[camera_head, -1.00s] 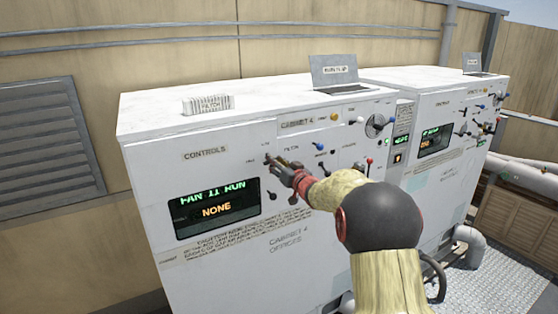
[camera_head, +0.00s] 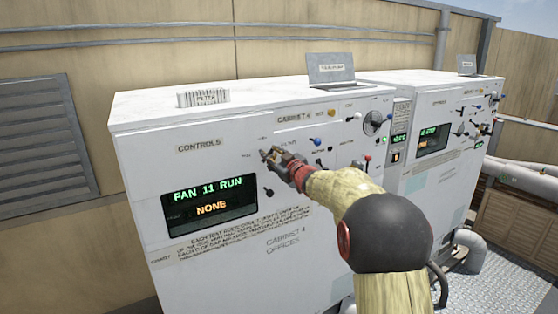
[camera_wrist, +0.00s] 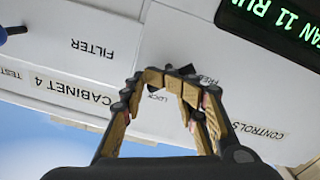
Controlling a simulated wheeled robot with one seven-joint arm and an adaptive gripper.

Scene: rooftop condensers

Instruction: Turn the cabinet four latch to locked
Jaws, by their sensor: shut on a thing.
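Cabinet four (camera_head: 240,235) is the nearer white cabinet, marked CABINET 4. Its latch is a small dark handle on the front, to the right of the CONTROLS label. My gripper (camera_head: 268,156) is at the latch in the head view and mostly covers it. In the wrist view my gripper (camera_wrist: 170,80) has its fingertips closed around the dark latch (camera_wrist: 187,70). The words LOCK and what looks like FREE are printed beside it, partly covered by the fingers. The latch's exact angle is hard to tell.
A green and orange display (camera_head: 210,205) reads FAN 11 RUN and NONE, below left of my gripper. A small dark knob (camera_head: 268,191) is just below. Several coloured levers and a round dial (camera_head: 372,123) lie to the right. A second cabinet (camera_head: 430,170) stands beyond.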

